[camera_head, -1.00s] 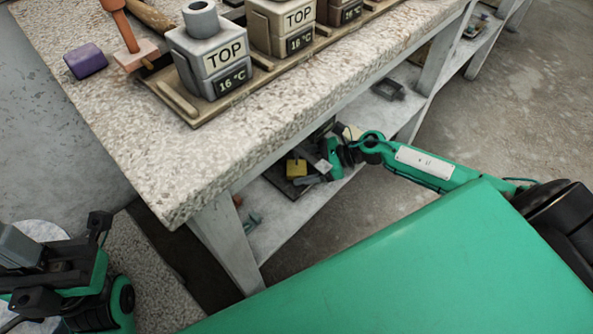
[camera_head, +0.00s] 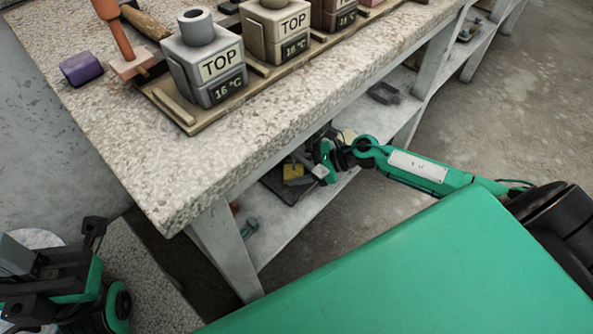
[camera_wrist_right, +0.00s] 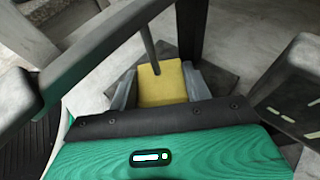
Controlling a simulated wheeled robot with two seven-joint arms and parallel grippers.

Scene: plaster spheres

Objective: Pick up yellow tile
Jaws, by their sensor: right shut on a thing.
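The yellow tile (camera_head: 293,172) is on the low shelf under the stone-topped table in the head view. In the right wrist view the yellow tile (camera_wrist_right: 160,86) sits between grey jaws, one on each side. My right gripper (camera_head: 308,173) reaches in under the tabletop and is shut on the tile. It also shows in the right wrist view (camera_wrist_right: 161,92). A dark bar crosses in front of the tile there. I cannot tell if the tile is clear of the surface below. My left gripper (camera_head: 55,248) is at the lower left, empty, its dark fingers apart.
The table edge (camera_head: 270,140) overhangs the shelf (camera_head: 290,218), and a white leg (camera_head: 225,250) stands to the left of my right gripper. Blocks marked TOP (camera_head: 207,65) and a purple piece (camera_head: 81,69) are on the tabletop. A dark tray (camera_head: 383,93) lies farther along the shelf.

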